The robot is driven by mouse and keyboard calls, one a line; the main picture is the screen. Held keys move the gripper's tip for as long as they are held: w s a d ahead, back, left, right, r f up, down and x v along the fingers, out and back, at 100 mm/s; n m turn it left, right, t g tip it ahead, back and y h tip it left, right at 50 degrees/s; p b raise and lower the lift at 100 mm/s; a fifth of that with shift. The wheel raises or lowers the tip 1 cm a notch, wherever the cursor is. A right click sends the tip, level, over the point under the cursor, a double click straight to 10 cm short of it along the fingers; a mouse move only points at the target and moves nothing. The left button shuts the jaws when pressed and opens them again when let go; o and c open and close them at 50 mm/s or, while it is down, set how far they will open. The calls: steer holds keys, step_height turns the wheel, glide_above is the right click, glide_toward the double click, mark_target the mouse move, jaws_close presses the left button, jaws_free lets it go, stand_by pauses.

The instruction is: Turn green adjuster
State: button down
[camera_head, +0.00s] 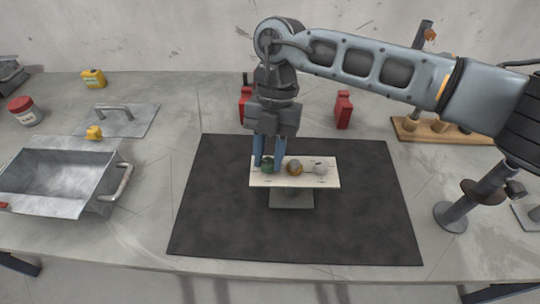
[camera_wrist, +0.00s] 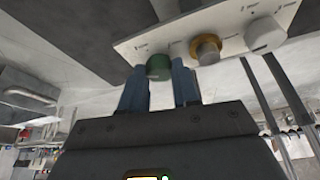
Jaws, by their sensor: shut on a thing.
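The green adjuster (camera_head: 268,167) is the leftmost of three knobs on a pale panel (camera_head: 296,183). It shows in the wrist view as a green round knob (camera_wrist: 159,67). My gripper (camera_head: 267,164) reaches down onto it from above, with its blue fingers on either side, shut on the green adjuster. In the wrist view the fingers (camera_wrist: 160,84) flank the knob. An orange-brown knob (camera_head: 295,168) is in the middle and a white knob (camera_head: 320,168) is at the right. Small markings on the panel are too small to read.
The panel stands on a grey base (camera_head: 291,199) on a dark mat (camera_head: 230,225). A metal tray (camera_head: 60,178) stands at the left. Red objects (camera_head: 343,109) are behind. A dark stand (camera_head: 452,215) is at the right. The mat around the panel is clear.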

steer(key=n+h+b, duration=0.1)
steer(key=n, duration=0.2)
steer(key=n+h+b, duration=0.1)
steer(key=n+b, duration=0.1)
steer(key=n, duration=0.1)
steer(key=shift+a+f+n, duration=0.1)
steer(key=shift+a+n, duration=0.1)
steer(key=shift+n, duration=0.1)
steer(key=n+t+h+b, duration=0.1)
steer(key=n+h+b, duration=0.1)
steer(key=n, duration=0.3)
steer(key=shift+a, duration=0.1)
steer(key=n+b, duration=0.1)
steer(key=n, duration=0.1)
steer(key=n+t+h+b, duration=0.1)
steer(key=n, duration=0.1)
steer(key=n+t+b, duration=0.1)
steer(key=n, duration=0.1)
steer(key=shift+s+a+n, duration=0.1)
steer(key=shift+s+n, duration=0.15)
steer(key=shift+n, duration=0.15)
steer(key=shift+s+n+t+b, duration=0.1)
steer(key=shift+n+t+b, duration=0.5)
steer(key=shift+n, duration=0.7)
steer(key=shift+s+n+t+b, duration=0.1)
steer(key=shift+n+t+b, duration=0.5)
steer(key=shift+n, duration=0.7)
steer(key=c, duration=0.8)
jaws_free()
